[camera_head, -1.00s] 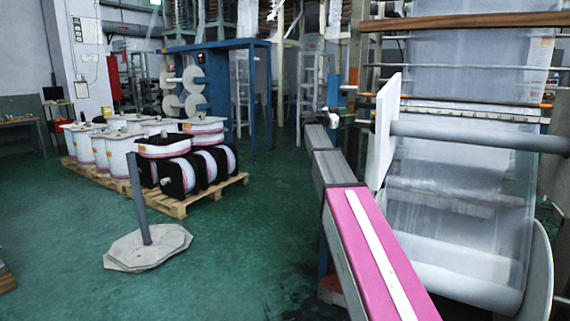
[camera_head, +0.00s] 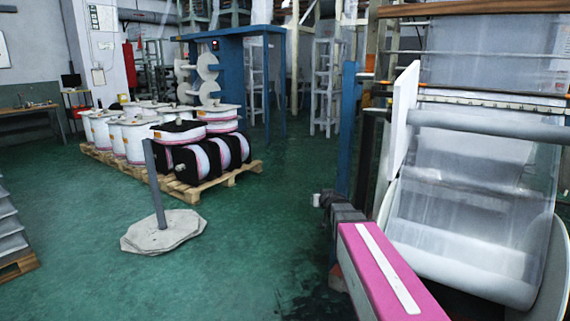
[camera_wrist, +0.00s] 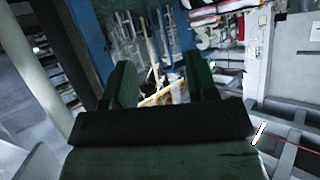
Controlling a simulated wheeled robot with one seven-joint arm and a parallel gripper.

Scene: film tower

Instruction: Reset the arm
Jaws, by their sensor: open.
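My gripper (camera_wrist: 160,78) shows in the wrist view as two dark green fingers on a dark block. The fingers stand apart with nothing between them. Beyond the gap are blurred blue and white frames of the hall. In the head view my pink and grey arm comes in from the bottom right and points away from me. Its far end is small and dark, and I cannot make out the fingers there.
A film machine with a roller (camera_head: 490,125) and film sheet (camera_head: 450,190) stands close right of my arm. A post on a stone base (camera_head: 163,232), a pallet (camera_head: 200,190) of white spools (camera_head: 136,138) and a blue frame (camera_head: 232,62) stand ahead. Green floor (camera_head: 255,225) between is open.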

